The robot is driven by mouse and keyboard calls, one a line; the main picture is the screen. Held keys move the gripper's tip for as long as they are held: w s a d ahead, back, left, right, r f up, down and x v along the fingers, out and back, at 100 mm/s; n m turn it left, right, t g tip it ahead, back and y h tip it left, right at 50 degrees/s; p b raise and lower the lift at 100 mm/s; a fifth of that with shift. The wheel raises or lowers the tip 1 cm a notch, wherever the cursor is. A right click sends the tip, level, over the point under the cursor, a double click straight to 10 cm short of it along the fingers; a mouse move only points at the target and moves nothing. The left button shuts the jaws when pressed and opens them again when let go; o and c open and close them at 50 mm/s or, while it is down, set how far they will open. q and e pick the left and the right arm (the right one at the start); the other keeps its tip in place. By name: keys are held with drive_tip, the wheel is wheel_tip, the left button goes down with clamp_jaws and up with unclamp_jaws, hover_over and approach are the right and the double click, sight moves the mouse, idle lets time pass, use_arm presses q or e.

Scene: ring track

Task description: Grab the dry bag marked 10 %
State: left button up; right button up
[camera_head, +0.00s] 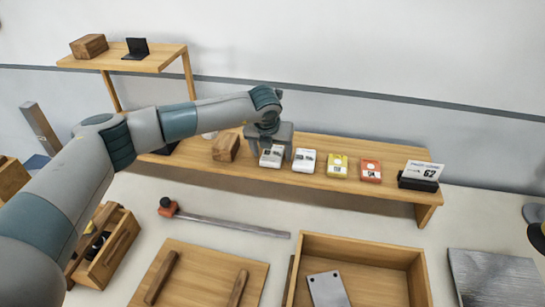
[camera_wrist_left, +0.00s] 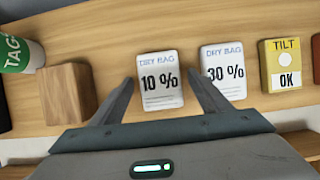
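The dry bag marked 10 % (camera_wrist_left: 160,80) is a small white packet with blue and black print. It lies on the wooden shelf, and the head view also shows it (camera_head: 271,157). My left gripper (camera_wrist_left: 159,77) is over it, open, with one finger on each side and a narrow gap to each edge. In the head view the left gripper (camera_head: 274,142) hides part of the bag. The dry bag marked 30 % (camera_wrist_left: 223,72) lies just right of it; it also shows in the head view (camera_head: 304,160).
On the shelf (camera_head: 392,193) are a wooden block (camera_head: 226,147), a yellow TILT pack (camera_head: 337,166), a red pack (camera_head: 371,170) and a card stand (camera_head: 419,177). A green-labelled TAG cup (camera_wrist_left: 16,52) stands at the left. An open wooden tray (camera_head: 425,280) sits in front.

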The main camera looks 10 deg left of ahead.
sight(273, 150)
use_arm(q)
drive_tip(key=c, duration=0.9)
drive_tip(key=shift+r, duration=0.1)
use_arm(e)
drive_tip(key=shift+r, duration=0.2)
